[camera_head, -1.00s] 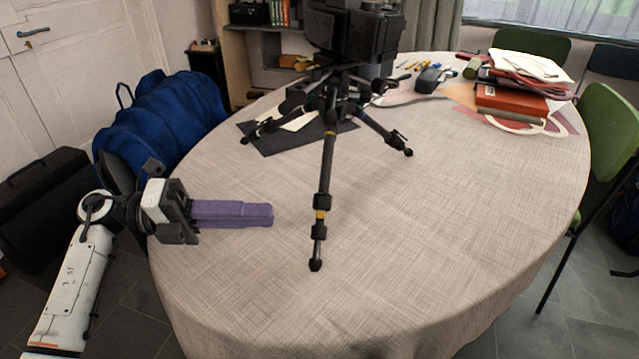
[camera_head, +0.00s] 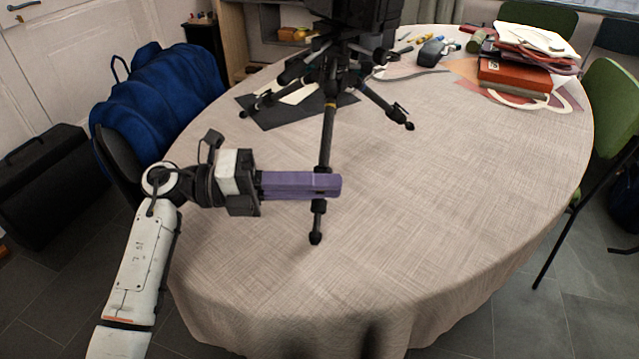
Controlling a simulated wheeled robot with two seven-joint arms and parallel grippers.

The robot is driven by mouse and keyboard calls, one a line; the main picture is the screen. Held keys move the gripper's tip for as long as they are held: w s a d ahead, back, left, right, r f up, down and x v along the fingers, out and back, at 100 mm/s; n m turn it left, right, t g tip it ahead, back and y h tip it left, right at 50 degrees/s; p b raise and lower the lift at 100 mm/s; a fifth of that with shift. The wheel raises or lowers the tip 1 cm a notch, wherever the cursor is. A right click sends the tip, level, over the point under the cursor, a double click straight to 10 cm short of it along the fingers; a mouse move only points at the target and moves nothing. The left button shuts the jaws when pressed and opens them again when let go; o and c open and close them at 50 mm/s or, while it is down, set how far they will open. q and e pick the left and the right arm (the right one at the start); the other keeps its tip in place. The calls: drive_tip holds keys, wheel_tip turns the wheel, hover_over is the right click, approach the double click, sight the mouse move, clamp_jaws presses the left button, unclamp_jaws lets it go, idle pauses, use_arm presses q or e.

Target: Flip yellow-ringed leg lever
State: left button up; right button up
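The black tripod (camera_head: 331,125) stands on the table, its front leg pointing toward me. My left gripper (camera_head: 338,186) reaches in from the left with long purple fingers lying level across this leg's lower part. The fingers cover the stretch where the yellow ring showed earlier. A dark clamp (camera_head: 318,206) on the leg shows just below the fingers, and the leg's foot (camera_head: 315,238) rests on the cloth. I cannot tell whether the fingers touch the leg or whether they are parted. My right gripper is not in view.
The round table (camera_head: 460,190) has a beige cloth, clear at the front and right. A dark sheet (camera_head: 275,112) lies under the tripod. Books and papers (camera_head: 515,75) are stacked at the back right. A blue bag (camera_head: 160,105) sits to the left, and a green chair (camera_head: 610,105) stands at right.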

use_arm(q)
clamp_jaws()
